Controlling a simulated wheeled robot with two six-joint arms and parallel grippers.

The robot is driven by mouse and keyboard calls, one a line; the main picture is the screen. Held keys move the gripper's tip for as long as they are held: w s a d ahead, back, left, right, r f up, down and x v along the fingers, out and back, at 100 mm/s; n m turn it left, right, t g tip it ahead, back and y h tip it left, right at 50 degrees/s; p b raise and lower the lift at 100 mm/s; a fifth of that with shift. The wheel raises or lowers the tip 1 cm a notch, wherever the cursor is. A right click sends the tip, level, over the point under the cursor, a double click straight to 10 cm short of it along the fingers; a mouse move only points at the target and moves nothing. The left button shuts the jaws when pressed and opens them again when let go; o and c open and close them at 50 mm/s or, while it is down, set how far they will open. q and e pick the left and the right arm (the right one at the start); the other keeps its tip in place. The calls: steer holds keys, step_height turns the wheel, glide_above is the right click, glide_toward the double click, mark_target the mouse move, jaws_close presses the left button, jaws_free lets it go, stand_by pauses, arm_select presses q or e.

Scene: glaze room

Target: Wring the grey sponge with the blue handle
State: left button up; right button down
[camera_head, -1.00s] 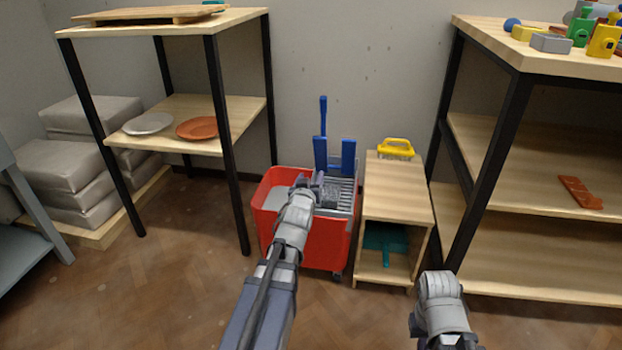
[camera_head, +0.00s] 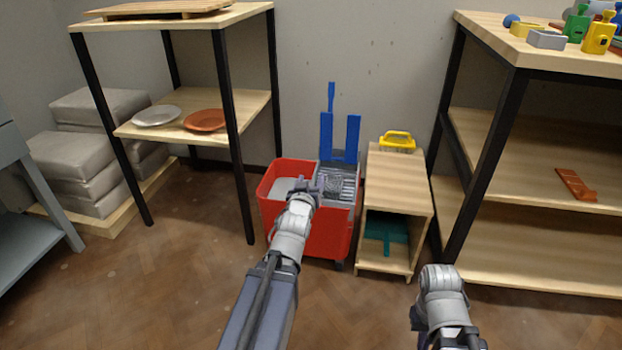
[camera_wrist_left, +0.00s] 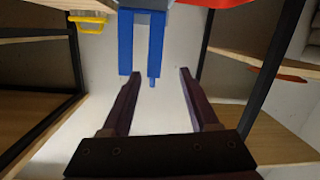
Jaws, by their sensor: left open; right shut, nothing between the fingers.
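The red mop bucket (camera_head: 327,240) stands on the floor against the wall, with a grey slatted wringer (camera_head: 347,186) at its right side. A dark grey block that looks like the sponge (camera_head: 334,184) lies in the wringer, partly hidden by my arm. The blue handle (camera_head: 353,137) rises behind the wringer as two bars and a thinner rod. It also shows in the left wrist view (camera_wrist_left: 156,48). My left gripper (camera_head: 318,184) is over the bucket, in front of the handle.
Tall shelves (camera_head: 235,150) stand at the left and others (camera_head: 485,170) at the right. The front floor is clear.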

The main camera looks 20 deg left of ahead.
arm_select(q)
steer(key=shift+w, duration=0.1)
stand_by(0.3)
steer(key=s+d+f+m+g+h+p, duration=0.1)
steer(key=s+d+m+g+h+p, duration=0.15)
steer(key=d+p, duration=0.35)
steer(key=s+d+f+m+g+h+p, duration=0.15)
steer(key=d+g+p, duration=0.25)
steer(key=d, duration=0.5)
steer(key=s+d+r+m+g+p, duration=0.25)
steer(key=s+d+g+p, duration=0.3)
steer(key=s, duration=0.35)
steer(key=s+d+r+m+g+p, duration=0.1)
steer(key=s+d+m+g+p, duration=0.25)
steer(key=s+d, duration=0.45)
step_height(320, 180, up, 38)
steer(key=s+a+p, duration=0.1)
steer(key=p, duration=3.7)
steer(key=shift+s+a+f+n+y, duration=0.2)
steer(key=shift+s+f+n+y, duration=0.05)
steer(key=shift+n+y, duration=0.15)
steer(key=shift+c, duration=0.4)
